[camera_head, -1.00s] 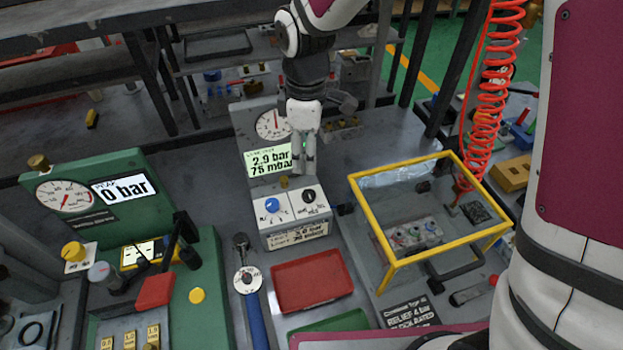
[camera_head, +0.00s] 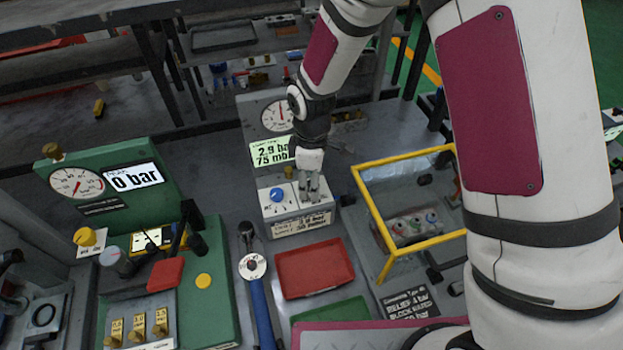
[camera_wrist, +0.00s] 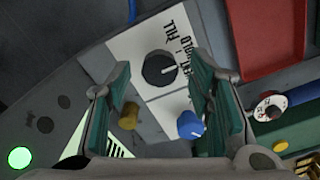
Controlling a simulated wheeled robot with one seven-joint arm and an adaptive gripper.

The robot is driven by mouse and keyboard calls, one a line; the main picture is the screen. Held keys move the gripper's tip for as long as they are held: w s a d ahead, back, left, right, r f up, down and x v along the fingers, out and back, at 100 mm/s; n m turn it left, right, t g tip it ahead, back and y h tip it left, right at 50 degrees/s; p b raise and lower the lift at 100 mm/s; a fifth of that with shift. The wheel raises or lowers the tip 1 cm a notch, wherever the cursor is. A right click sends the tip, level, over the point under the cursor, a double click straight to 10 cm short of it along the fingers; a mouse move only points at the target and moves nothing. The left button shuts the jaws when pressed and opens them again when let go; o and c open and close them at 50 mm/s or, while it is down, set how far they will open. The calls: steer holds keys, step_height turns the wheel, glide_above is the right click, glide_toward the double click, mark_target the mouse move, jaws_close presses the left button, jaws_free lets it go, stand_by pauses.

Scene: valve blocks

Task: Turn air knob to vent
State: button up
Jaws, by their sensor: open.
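The air knob (camera_wrist: 160,68) is a black round knob on a white plate lettered with VENT, HOLD and FILL. Its white pointer line faces right in the wrist view, toward the lettering; the exact setting is hard to read. My gripper (camera_head: 314,190) points down over the right half of the small white control box (camera_head: 298,225). In the wrist view my gripper (camera_wrist: 162,72) is open, with one green-padded finger on each side of the knob. I cannot tell whether they touch it.
A blue knob (camera_head: 277,195) is beside the air knob, also near my right finger in the wrist view (camera_wrist: 190,124). Behind stands a gauge panel reading 2.9 bar (camera_head: 270,151). A red tray (camera_head: 315,268) lies in front; a yellow-framed clear guard (camera_head: 405,157) stands right.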

jaws_close()
steer(key=shift+m, duration=0.3)
steer(key=m, duration=0.3)
steer(key=shift+m, duration=0.3)
steer(key=shift+d+m+p, duration=0.1)
steer(key=shift+m+p, duration=0.2)
steer(key=shift+m, duration=2)
